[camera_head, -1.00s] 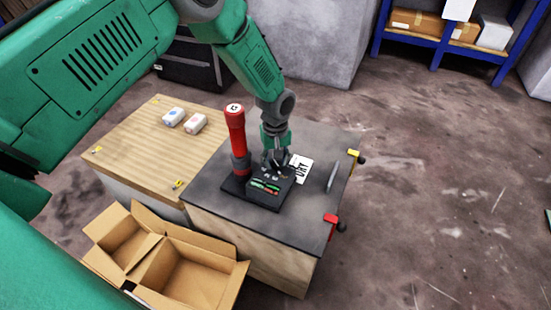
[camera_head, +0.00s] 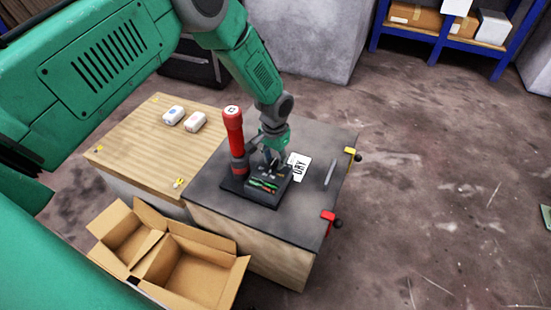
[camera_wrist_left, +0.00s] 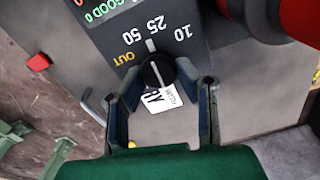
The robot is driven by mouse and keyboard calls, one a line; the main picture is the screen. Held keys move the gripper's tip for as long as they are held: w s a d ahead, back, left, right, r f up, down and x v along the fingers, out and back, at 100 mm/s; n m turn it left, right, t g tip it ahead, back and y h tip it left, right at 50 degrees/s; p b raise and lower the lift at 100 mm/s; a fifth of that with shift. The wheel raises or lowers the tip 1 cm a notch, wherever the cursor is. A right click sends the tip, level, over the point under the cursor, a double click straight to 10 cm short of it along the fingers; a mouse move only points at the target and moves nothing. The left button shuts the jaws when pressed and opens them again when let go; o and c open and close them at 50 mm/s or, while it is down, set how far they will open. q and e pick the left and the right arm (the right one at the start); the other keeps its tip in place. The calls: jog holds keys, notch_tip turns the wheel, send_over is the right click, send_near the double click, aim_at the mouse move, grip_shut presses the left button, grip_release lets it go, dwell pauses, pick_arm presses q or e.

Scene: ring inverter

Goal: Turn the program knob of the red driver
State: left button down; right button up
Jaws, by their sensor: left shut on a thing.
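The red driver (camera_head: 234,132) stands upright on the left of a dark control box (camera_head: 264,198) on the grey bench top. Its black program knob (camera_wrist_left: 158,71) shows in the left wrist view, with a white pointer mark directed between the printed 25 and 50. The labels 10 and OUT flank these. My left gripper (camera_head: 270,161) reaches down over the box from behind. In the wrist view its two fingers (camera_wrist_left: 163,82) stand on either side of the knob and are shut on it. The knob is hidden in the head view.
A white DRY card (camera_head: 299,166) lies right of the box. A grey handle (camera_head: 330,172) and red and yellow clamps (camera_head: 328,216) are along the bench's right side. A wooden table (camera_head: 140,145) with two white boxes stands left; open cardboard boxes (camera_head: 195,270) are in front.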

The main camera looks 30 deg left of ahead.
aim_at(273, 160)
pick_arm(q)
jog(key=shift+w+a+r+m, duration=0.1)
jog(key=shift+m, duration=0.55)
jog(key=shift+a+r+m, duration=0.1)
jog(key=shift+m, duration=0.55)
jog(key=c, duration=1.2)
grip_release()
notch_tip(273, 160, up, 12)
jog(key=shift+f, duration=0.1)
